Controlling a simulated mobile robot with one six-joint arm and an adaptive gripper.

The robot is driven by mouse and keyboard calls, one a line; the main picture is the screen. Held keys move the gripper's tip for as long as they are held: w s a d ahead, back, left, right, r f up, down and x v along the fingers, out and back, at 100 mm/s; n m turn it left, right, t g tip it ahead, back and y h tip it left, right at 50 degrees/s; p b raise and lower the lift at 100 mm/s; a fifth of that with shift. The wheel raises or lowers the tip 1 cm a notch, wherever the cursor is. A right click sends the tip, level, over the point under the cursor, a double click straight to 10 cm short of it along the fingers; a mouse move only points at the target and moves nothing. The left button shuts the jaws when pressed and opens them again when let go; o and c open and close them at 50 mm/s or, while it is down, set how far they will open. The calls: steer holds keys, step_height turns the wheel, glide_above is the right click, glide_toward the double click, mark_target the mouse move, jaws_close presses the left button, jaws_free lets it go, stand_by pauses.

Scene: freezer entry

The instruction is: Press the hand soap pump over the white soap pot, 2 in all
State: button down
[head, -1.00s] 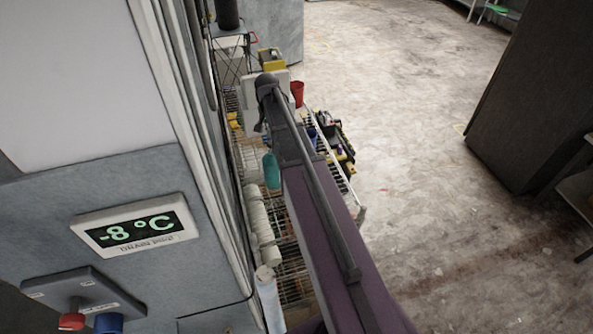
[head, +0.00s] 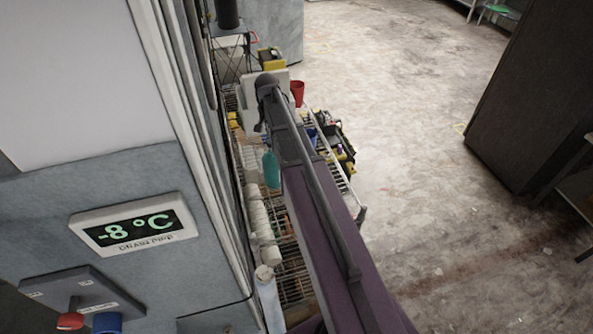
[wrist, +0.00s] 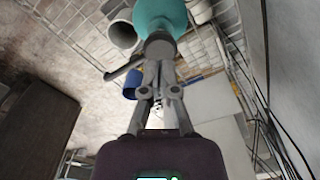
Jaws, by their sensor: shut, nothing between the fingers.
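The teal hand soap bottle (wrist: 165,14) is at the top of the wrist view, with a grey pump head (wrist: 158,44) facing the camera. A dark spout (wrist: 123,68) reaches out to the left. The white soap pot (wrist: 122,36) is left of the bottle, its open mouth showing. My gripper (wrist: 158,68) is shut and empty, its fingertips at the pump head; I cannot tell whether they touch it. In the head view the teal bottle (head: 271,170) shows beside my arm, which hides the pump and the pot there.
A blue cup (wrist: 131,84) is near the fingers. In the head view, a wire rack (head: 293,270) holds white rolls and small items, with a red cup (head: 297,88) farther back. A grey wall with a temperature display (head: 135,227) stands close on the left.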

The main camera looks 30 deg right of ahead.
steer(key=shift+f+b, duration=1.85)
steer(key=shift+f, duration=0.1)
steer(key=shift+r, duration=0.2)
steer(key=shift+r+p, duration=1.95)
steer(key=shift+p, duration=0.2)
steer(key=shift+f+b, duration=2.15)
steer(key=shift+b, duration=0.05)
steer(key=shift+r, duration=0.15)
steer(key=shift+r+p, duration=2)
steer(key=shift+p, duration=0.2)
